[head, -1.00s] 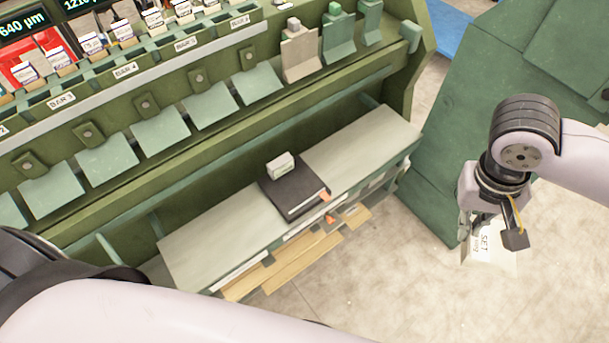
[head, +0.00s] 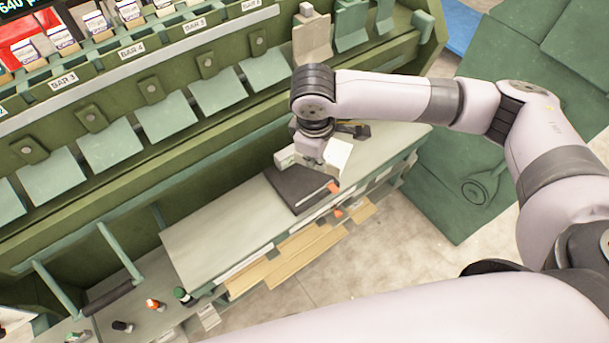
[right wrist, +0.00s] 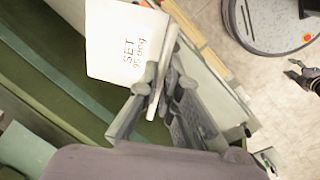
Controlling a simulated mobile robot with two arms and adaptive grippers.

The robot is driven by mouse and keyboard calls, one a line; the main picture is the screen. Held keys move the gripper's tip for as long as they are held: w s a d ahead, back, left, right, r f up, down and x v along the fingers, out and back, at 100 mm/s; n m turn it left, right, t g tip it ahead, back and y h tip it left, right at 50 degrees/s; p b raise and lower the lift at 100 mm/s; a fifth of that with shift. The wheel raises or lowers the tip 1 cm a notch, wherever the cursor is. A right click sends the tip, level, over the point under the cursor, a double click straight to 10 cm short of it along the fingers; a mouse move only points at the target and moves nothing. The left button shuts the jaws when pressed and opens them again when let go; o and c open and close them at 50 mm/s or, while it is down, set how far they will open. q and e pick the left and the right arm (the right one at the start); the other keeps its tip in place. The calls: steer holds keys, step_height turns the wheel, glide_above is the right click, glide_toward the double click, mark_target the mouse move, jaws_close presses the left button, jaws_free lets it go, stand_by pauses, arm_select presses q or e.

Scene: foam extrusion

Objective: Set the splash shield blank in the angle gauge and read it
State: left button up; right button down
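A white piece printed "SET 95 deg" (right wrist: 128,42), which looks like the blank, is pinched along its edge between the fingers of my right gripper (right wrist: 163,88). In the head view my right gripper (head: 318,163) hangs over the bench, with the white piece (head: 339,153) at its right side. Directly below is a black flat book-like object (head: 298,188); I cannot tell if they touch. I cannot make out the angle gauge for certain. A small dark jaw-like shape at the right edge of the wrist view may be my left gripper (right wrist: 301,76); its state is unclear.
A small pale box (head: 285,159) sits at the black object's back edge. The grey bench top (head: 215,228) is clear to the left. Green bent plates (head: 165,116) line the rack behind. A lower shelf at left carries a dark bottle (head: 184,296) and small items.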

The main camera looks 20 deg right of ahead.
steer(key=w+f+n+b, duration=0.1)
steer(key=w+f+n, duration=0.3)
steer(key=f+n, duration=0.3)
arm_select(q)
steer(key=shift+w+a+f+b, duration=0.1)
steer(key=shift+a+f+b, duration=0.15)
steer(key=shift+f, duration=0.25)
steer(key=shift+s+a+f+b, duration=0.1)
steer(key=shift+f+b, duration=0.2)
steer(key=shift+f, duration=0.25)
steer(key=shift+w+a+f+b, duration=0.1)
steer(key=shift+a+f+b, duration=0.15)
steer(key=shift+f, duration=0.25)
arm_select(e)
steer(key=n+y, duration=0.2)
steer(key=n, duration=0.3)
glide_above(309, 195)
step_height(309, 195, down, 8)
arm_select(q)
steer(key=shift+d, duration=0.1)
arm_select(e)
steer(key=shift+f+b, duration=0.85)
steer(key=shift+f, duration=1.65)
arm_select(q)
steer(key=shift+f, duration=0.85)
steer(key=shift+d, duration=0.1)
